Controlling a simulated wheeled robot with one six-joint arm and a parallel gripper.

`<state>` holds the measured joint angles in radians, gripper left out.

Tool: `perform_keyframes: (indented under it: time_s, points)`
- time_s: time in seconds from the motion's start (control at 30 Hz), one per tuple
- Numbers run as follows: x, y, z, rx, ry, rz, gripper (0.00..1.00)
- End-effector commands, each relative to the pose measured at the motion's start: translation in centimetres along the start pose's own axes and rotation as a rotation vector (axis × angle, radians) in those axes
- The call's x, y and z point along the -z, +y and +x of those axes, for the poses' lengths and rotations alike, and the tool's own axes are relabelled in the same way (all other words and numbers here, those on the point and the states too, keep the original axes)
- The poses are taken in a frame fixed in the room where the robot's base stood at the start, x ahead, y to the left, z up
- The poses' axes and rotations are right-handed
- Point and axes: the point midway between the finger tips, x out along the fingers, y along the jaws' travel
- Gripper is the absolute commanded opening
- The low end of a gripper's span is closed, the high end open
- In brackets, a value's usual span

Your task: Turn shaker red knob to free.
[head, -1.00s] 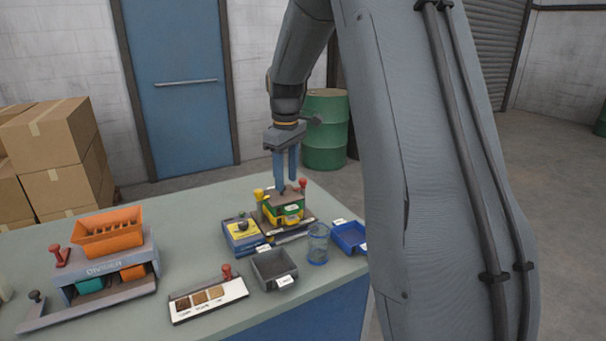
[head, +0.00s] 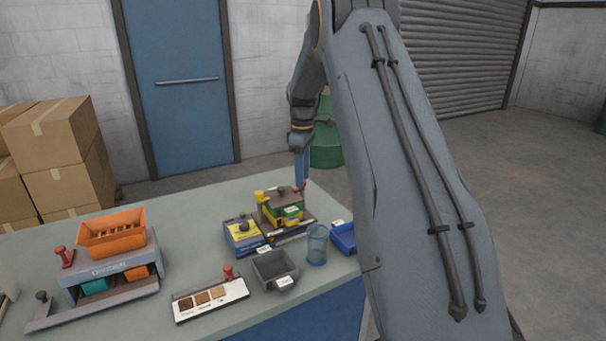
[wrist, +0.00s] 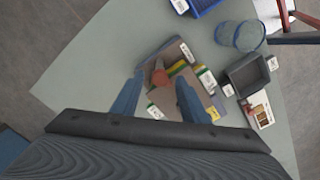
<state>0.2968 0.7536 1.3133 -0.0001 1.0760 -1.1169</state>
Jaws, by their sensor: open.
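The shaker (head: 272,222) stands on the table with stacked green and yellow trays and a brown lid. Its red knob (head: 302,187) rises at the back right corner, partly hidden by my gripper (head: 301,178). In the wrist view, the red knob (wrist: 160,77) shows from above between and slightly beyond the two blue fingers of my gripper (wrist: 157,92). The fingers are apart, with space on both sides of the knob. I cannot tell whether either finger touches it. The knob's position marking is not readable.
A blue and yellow device (head: 243,236) stands left of the shaker. A grey bin (head: 275,271), a clear blue cup (head: 317,246) and a blue bin (head: 343,238) stand in front and right. The orange-topped divider (head: 110,268) is far left.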

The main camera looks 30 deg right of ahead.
Motion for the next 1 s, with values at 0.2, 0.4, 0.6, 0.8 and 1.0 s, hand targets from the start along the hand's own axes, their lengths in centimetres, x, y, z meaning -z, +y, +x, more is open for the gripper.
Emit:
perform_keyframes:
  time_s: [0.2, 0.4, 0.6, 0.8, 1.0]
  points:
    - [0.02, 0.00, 0.90, -0.001, 0.001, 0.000, 0.40]
    - [0.03, 0.00, 0.94, -0.001, 0.001, 0.000, 0.39]
    - [0.03, -0.01, 0.93, -0.001, 0.001, 0.000, 0.05]
    - [0.04, -0.01, 0.92, -0.001, 0.001, 0.006, 0.00]
    - [0.06, 0.01, 0.94, -0.001, 0.001, 0.059, 0.00]
